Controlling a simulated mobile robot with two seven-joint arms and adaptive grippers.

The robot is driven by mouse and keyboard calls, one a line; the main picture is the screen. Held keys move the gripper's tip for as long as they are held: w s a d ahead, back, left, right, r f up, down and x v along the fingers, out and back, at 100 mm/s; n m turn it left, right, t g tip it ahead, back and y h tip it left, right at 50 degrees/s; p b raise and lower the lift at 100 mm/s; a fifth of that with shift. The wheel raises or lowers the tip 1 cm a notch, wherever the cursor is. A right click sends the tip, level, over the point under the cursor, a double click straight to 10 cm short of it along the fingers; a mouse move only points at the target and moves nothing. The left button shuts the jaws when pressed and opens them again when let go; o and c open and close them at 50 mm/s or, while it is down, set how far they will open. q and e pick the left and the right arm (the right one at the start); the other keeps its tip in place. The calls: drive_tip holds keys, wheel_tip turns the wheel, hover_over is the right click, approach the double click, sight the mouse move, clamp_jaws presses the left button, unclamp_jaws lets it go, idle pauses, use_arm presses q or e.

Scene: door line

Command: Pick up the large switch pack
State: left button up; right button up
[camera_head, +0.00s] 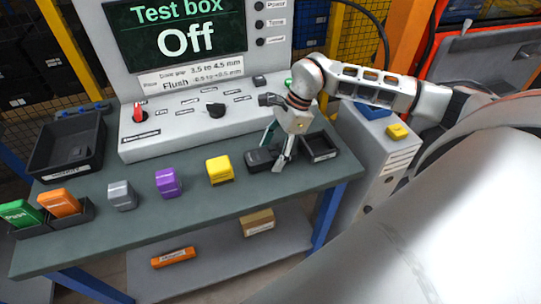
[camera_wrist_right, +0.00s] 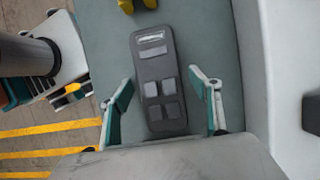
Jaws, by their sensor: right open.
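The large switch pack (camera_wrist_right: 158,85) is a dark grey, flat, long block with a pale label and several small lighter switches. It lies on the green-grey bench top (camera_head: 215,193). My right gripper (camera_head: 275,157) is open over the pack, one finger on each side of it. In the wrist view the right gripper (camera_wrist_right: 161,77) shows a gap between each finger and the pack. In the head view the pack (camera_head: 260,159) is partly hidden by the fingers. My left gripper is not in view.
A small black tray (camera_head: 320,147) stands close right of the pack. The yellow block (camera_head: 219,169), purple block (camera_head: 168,182) and grey block (camera_head: 122,195) stand in a row to its left. The test box (camera_head: 190,115) reading "Off" rises behind. A large black bin (camera_head: 68,143) is at left.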

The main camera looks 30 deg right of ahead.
sight(272, 152)
drive_tip(key=c, duration=1.3)
drive_tip(key=shift+o, duration=0.2)
drive_tip(key=shift+r, duration=0.1)
wheel_tip(272, 152, up, 20)
drive_tip(key=shift+r, duration=0.2)
drive_tip(key=o, duration=0.4)
drive_tip(key=c, duration=0.4)
